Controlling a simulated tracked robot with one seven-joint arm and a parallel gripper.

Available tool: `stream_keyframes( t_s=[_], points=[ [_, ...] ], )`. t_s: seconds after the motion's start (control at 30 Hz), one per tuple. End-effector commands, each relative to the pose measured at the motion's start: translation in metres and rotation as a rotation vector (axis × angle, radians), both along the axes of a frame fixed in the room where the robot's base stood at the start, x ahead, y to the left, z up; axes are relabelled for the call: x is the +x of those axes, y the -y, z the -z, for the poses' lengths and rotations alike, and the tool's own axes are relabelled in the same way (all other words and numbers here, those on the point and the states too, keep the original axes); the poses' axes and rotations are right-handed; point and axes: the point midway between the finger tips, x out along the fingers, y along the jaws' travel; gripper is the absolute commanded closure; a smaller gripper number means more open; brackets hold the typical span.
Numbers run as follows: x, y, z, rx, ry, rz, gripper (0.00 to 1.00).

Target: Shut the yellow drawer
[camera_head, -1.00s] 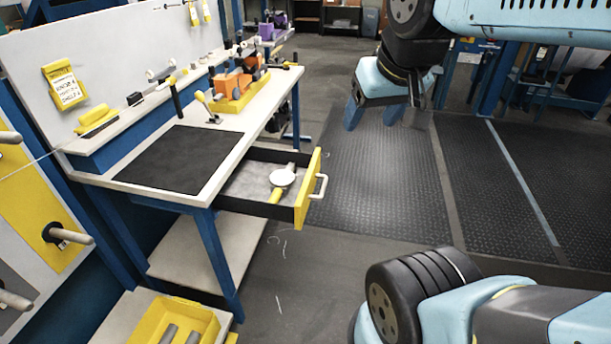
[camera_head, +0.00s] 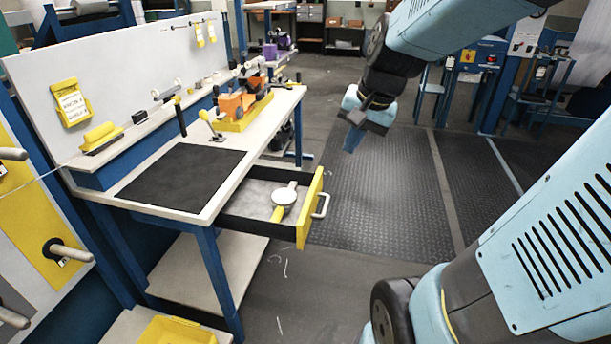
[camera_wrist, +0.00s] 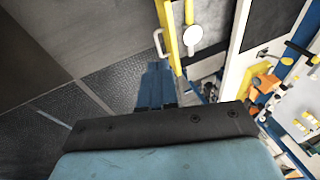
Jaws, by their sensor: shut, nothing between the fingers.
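The yellow drawer (camera_head: 309,211) is pulled out from under the workbench. Its front has a pale bar handle (camera_head: 322,206), and a round white-topped tool (camera_head: 284,197) with a yellow part lies inside. In the wrist view the drawer front (camera_wrist: 171,42) and handle (camera_wrist: 158,43) are at the top centre, beyond my fingers. My gripper (camera_head: 353,139) hangs to the right of the drawer and higher in the picture, apart from it, with its blue fingers downward. In the wrist view my gripper (camera_wrist: 155,72) shows its fingers together, with nothing between them.
The workbench (camera_head: 245,160) carries a black mat (camera_head: 182,178) and an orange and yellow fixture (camera_head: 240,108). A yellow bin (camera_head: 178,331) stands low at the bottom left. Dark ribbed floor mats (camera_head: 385,190) lie right of the drawer, with open floor around its front.

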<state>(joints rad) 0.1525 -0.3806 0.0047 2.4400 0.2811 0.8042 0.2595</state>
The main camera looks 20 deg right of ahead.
Motion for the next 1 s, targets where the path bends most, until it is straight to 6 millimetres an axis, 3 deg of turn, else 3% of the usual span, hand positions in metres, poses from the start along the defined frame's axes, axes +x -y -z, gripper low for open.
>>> stream_keyframes(
  t_s=[0.5,1.0],
  points=[
    [0.079,0.042,0.095,0.307,-0.226,0.576,1.00],
    [0.120,0.100,0.212,0.534,-0.438,1.177,1.00]
  ],
)
